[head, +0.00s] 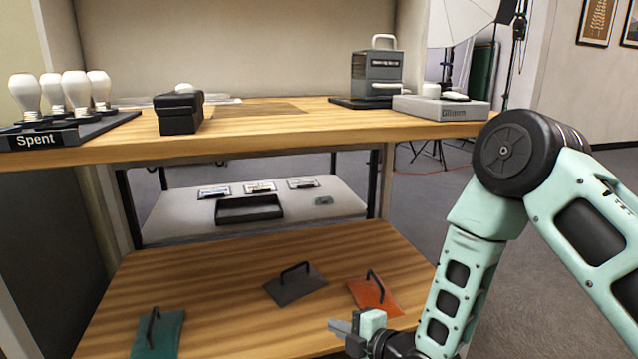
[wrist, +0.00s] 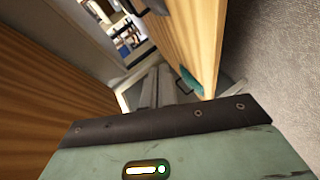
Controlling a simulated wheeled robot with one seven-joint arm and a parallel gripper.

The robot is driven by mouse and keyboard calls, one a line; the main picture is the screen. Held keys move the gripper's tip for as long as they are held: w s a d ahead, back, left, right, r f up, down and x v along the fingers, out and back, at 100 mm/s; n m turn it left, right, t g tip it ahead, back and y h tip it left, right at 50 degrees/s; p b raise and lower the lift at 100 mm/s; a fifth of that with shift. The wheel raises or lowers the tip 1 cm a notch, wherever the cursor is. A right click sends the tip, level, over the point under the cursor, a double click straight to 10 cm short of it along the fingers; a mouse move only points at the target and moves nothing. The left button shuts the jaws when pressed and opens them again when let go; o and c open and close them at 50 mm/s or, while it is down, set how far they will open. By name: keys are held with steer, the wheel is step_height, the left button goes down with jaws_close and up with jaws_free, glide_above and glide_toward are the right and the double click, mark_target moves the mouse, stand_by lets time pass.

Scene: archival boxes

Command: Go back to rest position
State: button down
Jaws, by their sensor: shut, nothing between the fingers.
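My gripper (head: 340,326) is low in the head view, near the front of the lower wooden shelf (head: 220,318). Its fingers are shut and hold nothing. My arm reaches down to it from the right. In the wrist view my gripper (wrist: 178,88) points along between wooden panels, with the grey floor at the right. An orange lid with a dark handle (head: 374,294) lies just beyond the gripper. A grey lid (head: 296,286) and a green lid (head: 158,334) lie farther left on the same shelf.
The upper wooden top (head: 290,122) carries a "Spent" tray (head: 70,134) with several bulbs, a black box (head: 178,113), a grey case (head: 377,75) and a grey block (head: 440,107). A white table (head: 170,222) with a dark tray (head: 249,209) stands behind. Carpet is open at right.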

steer(key=s+r+m+g+h+p, duration=0.5)
steer(key=s+r, duration=0.3)
steer(key=r, duration=0.4)
steer(key=s+d+r+m+g+h+p, duration=0.25)
steer(key=s+d+r+m, duration=0.35)
steer(key=s, duration=0.4)
steer(key=s+d+r+m+g+h+p, duration=0.1)
steer(key=s+d+r+m+g+h, duration=0.2)
steer(key=s+r, duration=0.65)
step_height(320, 180, up, 35)
steer(key=d+m+y+p, duration=0.1)
steer(key=p, duration=3.6)
steer(key=shift+s, duration=0.45)
steer(key=shift+y, duration=0.25)
